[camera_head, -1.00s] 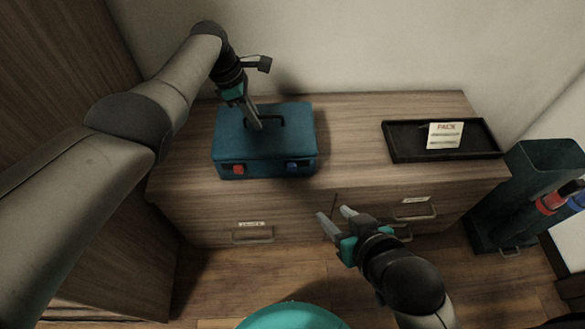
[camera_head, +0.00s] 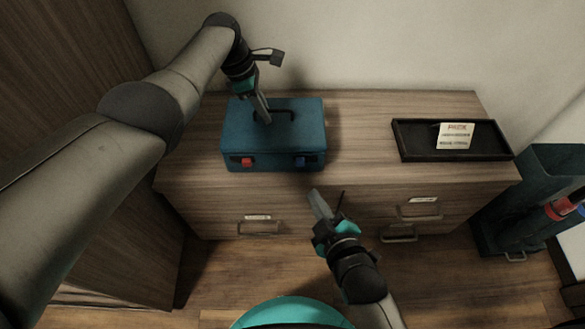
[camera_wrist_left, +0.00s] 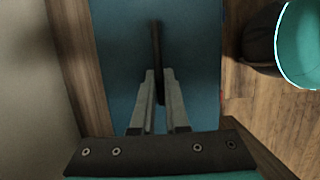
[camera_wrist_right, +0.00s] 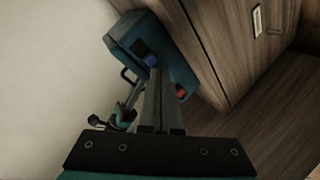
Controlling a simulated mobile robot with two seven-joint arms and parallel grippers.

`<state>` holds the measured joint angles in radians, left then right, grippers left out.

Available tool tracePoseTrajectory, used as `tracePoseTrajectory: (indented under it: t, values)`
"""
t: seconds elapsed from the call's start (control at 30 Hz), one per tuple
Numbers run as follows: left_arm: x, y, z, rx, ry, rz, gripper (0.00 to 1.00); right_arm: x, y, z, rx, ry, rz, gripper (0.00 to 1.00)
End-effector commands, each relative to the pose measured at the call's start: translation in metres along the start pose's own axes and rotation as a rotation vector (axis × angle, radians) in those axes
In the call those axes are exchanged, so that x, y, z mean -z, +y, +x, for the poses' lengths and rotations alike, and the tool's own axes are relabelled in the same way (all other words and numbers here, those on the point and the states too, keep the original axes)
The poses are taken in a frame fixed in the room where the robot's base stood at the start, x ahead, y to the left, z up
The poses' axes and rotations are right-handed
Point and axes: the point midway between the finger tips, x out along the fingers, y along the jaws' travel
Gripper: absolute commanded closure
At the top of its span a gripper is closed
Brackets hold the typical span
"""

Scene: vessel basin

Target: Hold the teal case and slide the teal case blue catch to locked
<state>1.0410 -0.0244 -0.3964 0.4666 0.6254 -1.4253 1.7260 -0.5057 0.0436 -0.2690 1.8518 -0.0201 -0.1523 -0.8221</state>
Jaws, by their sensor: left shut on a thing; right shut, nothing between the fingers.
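The teal case (camera_head: 270,138) sits on the wooden cabinet, its front facing me. A red catch (camera_head: 247,162) is at the front left and the blue catch (camera_head: 301,161) at the front right. My left gripper (camera_head: 265,118) is shut on the case's dark handle (camera_head: 289,113); the left wrist view shows the fingers (camera_wrist_left: 158,82) around the handle bar (camera_wrist_left: 156,45). My right gripper (camera_head: 317,194) is shut and empty, in front of and below the blue catch, apart from the case. The right wrist view shows the case (camera_wrist_right: 165,50) and blue catch (camera_wrist_right: 150,60) beyond its fingertips.
A black tray (camera_head: 405,145) with a paper card (camera_head: 456,136) lies on the cabinet (camera_head: 360,155) to the right. Drawer handles (camera_head: 260,229) stick out below. The cabinet top between case and tray is clear.

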Motion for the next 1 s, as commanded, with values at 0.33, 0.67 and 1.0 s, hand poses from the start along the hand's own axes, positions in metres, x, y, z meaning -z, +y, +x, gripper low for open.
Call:
tracePoseTrajectory:
  t: [0.33, 0.67, 1.0]
  values:
    - [-0.001, 0.0, 0.0, 0.0, -0.003, 0.001, 1.0, 0.015, -0.034, 0.02, -0.188, 0.144, -0.531, 1.0]
    - [-0.001, 0.0, 0.0, 0.0, -0.003, 0.001, 1.0, 0.026, -0.049, 0.018, -0.322, 0.189, -0.805, 1.0]
    - [-0.001, 0.0, 0.0, 0.0, -0.003, 0.001, 1.0, 0.028, -0.051, 0.018, -0.333, 0.191, -0.826, 1.0]
